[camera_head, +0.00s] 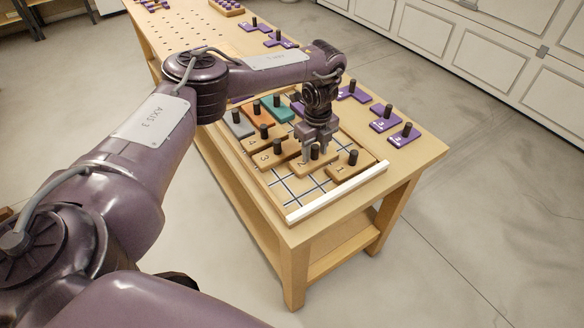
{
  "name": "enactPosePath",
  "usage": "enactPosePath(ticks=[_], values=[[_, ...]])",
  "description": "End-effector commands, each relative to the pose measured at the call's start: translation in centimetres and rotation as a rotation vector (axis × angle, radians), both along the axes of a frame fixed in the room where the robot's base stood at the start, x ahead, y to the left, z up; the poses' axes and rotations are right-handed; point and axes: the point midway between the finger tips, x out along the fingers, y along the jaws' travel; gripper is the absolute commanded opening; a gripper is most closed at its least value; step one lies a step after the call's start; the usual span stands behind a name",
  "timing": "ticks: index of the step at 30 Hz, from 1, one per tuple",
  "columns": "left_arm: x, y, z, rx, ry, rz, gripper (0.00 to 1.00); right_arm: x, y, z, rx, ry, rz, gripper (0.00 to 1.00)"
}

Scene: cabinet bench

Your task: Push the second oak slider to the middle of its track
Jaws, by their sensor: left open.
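The board (283,190) lies on the bench and carries a dark line grid. An oak slider marked 2 (305,168) sits near its middle, with an upright black knob (315,152). My left gripper (317,150) points down right over this slider, with its open fingers at the knob. I cannot tell whether they touch it. The oak slider marked 1 (345,168) is to the right, and the sliders marked 3 (270,160) and 4 (255,144) are to the left. My gripper hides part of slider 2 and the board behind. My right gripper is not in view.
Grey (238,127) and teal (277,114) blocks with knobs stand on the board's far side. Several purple knobbed pieces (404,137) lie on the bench behind. A white bar (336,193) edges the board's near side. Bare grid shows in front of sliders 2 and 1.

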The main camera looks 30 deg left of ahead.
Motion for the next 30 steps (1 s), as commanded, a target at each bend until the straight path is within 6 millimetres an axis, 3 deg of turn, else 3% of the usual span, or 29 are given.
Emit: enactPosePath(ticks=[7, 30], values=[[0.0, 0.0, 0.7, 0.0, 0.0, 0.0, 0.44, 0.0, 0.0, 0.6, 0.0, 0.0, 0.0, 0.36], [0.0, 0.0, 6.1, 0.0, 0.0, 0.0, 0.44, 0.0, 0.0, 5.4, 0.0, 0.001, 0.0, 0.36]])
